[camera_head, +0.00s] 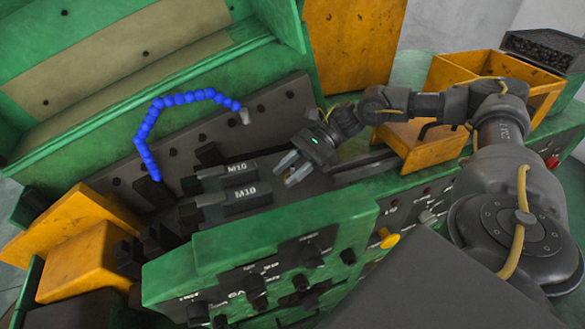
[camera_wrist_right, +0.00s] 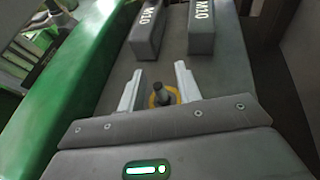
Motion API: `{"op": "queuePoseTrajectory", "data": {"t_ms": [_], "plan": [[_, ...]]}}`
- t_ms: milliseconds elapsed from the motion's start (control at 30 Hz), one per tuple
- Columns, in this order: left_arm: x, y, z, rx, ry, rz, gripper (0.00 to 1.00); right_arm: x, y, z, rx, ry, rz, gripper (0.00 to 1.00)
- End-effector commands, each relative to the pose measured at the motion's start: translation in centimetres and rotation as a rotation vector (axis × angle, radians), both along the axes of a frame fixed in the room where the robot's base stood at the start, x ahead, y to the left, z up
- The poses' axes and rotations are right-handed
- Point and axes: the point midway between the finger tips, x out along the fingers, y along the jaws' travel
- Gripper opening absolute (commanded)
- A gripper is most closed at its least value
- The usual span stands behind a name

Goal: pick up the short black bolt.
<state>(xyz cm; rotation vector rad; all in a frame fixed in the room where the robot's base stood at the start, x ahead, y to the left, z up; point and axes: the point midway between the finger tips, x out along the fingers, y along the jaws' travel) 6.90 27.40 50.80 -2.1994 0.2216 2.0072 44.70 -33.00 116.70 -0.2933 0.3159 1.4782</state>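A short black bolt (camera_wrist_right: 161,91) shows in the right wrist view, with a yellow ring around its lower part. It lies in the picture between the two pale fingers of my right gripper (camera_wrist_right: 158,70). The fingers are spread, with visible gaps on both sides of the bolt, and touch nothing that I can see. In the head view my right gripper (camera_head: 290,170) is over the machine's dark bed, right of two grey blocks. I cannot make out the bolt there. My left gripper does not show.
Two grey blocks marked M10 (camera_head: 238,168) (camera_head: 246,194) stand just beyond the fingertips. A green control panel (camera_head: 270,260) rises in front. A blue segmented hose (camera_head: 150,135) arches at the left. A yellow bin (camera_head: 480,70) stands at the right, behind my right arm.

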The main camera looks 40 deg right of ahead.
Motion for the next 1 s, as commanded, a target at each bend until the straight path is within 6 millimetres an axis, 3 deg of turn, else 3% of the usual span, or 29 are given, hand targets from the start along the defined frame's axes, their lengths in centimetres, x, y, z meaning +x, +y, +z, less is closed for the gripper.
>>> {"op": "queuePoseTrajectory", "data": {"t_ms": [333,600,1000], "plan": [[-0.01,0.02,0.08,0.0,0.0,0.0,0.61,0.05,0.78,-0.43,0.0,0.0,-0.002,0.34],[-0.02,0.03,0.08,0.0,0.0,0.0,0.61,0.05,0.78,-0.42,0.0,0.0,-0.002,0.0],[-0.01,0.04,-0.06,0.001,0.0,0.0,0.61,0.08,0.76,-0.21,0.001,-0.001,-0.002,0.0]]}}
